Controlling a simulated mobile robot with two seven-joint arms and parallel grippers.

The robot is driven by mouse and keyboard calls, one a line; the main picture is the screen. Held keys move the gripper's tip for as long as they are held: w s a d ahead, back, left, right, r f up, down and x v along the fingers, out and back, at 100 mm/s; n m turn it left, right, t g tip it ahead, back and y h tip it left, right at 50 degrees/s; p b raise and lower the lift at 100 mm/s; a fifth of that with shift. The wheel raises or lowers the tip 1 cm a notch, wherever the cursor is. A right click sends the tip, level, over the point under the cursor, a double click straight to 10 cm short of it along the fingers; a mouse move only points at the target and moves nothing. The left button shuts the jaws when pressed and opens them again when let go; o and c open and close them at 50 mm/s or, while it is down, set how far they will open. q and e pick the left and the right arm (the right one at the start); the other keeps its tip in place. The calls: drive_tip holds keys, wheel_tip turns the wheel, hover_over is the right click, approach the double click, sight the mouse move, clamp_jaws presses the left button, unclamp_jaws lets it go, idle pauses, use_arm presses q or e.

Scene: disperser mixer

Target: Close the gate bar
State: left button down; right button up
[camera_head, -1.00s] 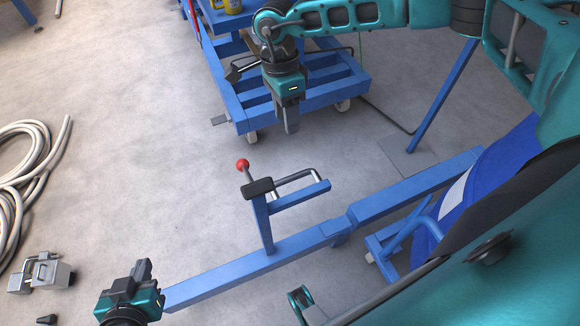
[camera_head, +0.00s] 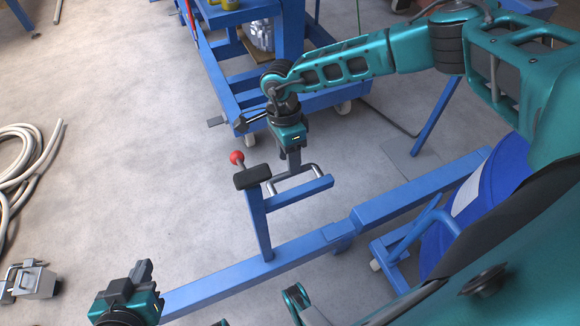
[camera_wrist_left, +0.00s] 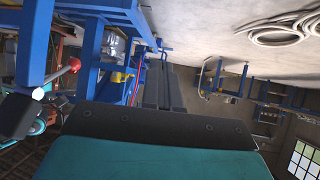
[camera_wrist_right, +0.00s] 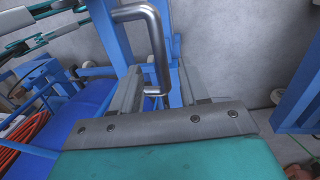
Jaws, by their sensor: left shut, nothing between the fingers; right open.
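The blue gate bar (camera_head: 225,281) runs diagonally across the lower part of the head view. A blue upright (camera_head: 258,225) on it carries a black block, a red ball knob (camera_head: 237,158) and a bent metal handle (camera_head: 312,171). My right gripper (camera_head: 294,165) is open and points down at the handle. In the right wrist view the metal handle (camera_wrist_right: 157,50) passes between the open fingers (camera_wrist_right: 163,88); contact is unclear. My left gripper (camera_head: 140,272) is shut and empty beside the bar's left end. The left wrist view shows its dark fingers (camera_wrist_left: 164,88) and the red knob (camera_wrist_left: 75,64).
A blue wheeled frame (camera_head: 240,75) stands behind the right gripper. A blue drum (camera_head: 480,190) is at the right. A coiled hose (camera_head: 22,165) and a grey metal block (camera_head: 35,280) lie at the left. The floor between hose and bar is clear.

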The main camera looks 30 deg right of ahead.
drive_tip(key=shift+s+f, duration=0.15)
drive_tip(key=shift+f, duration=0.7)
drive_tip(key=shift+s+f, duration=0.15)
drive_tip(key=shift+f, duration=0.65)
clamp_jaws()
